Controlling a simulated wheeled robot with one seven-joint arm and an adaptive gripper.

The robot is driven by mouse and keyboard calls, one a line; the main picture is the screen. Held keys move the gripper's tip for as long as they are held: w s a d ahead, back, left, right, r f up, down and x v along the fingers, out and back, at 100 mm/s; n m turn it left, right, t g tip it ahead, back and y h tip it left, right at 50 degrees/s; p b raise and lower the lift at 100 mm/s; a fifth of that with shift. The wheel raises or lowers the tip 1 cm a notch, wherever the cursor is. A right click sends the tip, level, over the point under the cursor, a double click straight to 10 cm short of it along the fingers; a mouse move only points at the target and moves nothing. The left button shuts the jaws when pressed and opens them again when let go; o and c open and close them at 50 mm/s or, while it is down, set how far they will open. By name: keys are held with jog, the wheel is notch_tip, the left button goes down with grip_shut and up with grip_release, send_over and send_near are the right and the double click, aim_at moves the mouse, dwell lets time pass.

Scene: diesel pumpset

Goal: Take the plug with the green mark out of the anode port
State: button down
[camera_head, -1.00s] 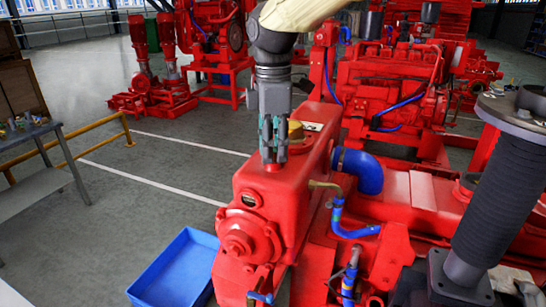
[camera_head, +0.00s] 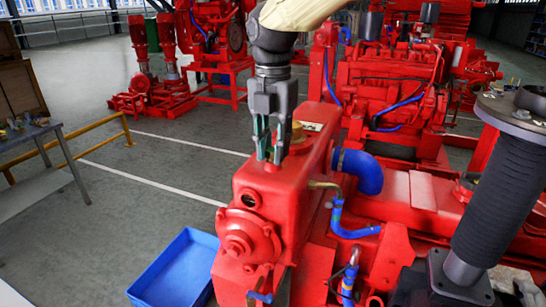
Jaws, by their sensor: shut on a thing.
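My gripper (camera_head: 269,158) points down at the top of the red tank (camera_head: 285,190), near its front left end. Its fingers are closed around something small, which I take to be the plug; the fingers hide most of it. I cannot make out its green mark. Green shows on the finger sides. The anode port is hidden under the fingertips, so I cannot tell whether the plug still sits in it or is lifted.
A yellow-brown cap (camera_head: 297,131) stands on the tank just right of the fingers. A blue tray (camera_head: 178,270) lies on the floor at lower left. A blue hose (camera_head: 358,170) curves out at right. A grey table (camera_head: 35,150) stands at far left.

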jog(key=shift+r+n+p, duration=0.2)
jog(key=shift+n+p, duration=0.1)
jog(key=shift+p, duration=0.15)
jog(key=shift+n+p, duration=0.9)
jog(key=shift+p, duration=0.15)
jog(key=shift+f+n+p, duration=0.15)
jog(key=shift+n+p, duration=0.2)
jog(key=shift+n, duration=0.15)
jog(key=c, duration=1.8)
grip_release()
jog(key=shift+c, duration=0.2)
grip_shut()
jog(key=shift+r+p, duration=0.9)
jog(key=shift+p, duration=0.1)
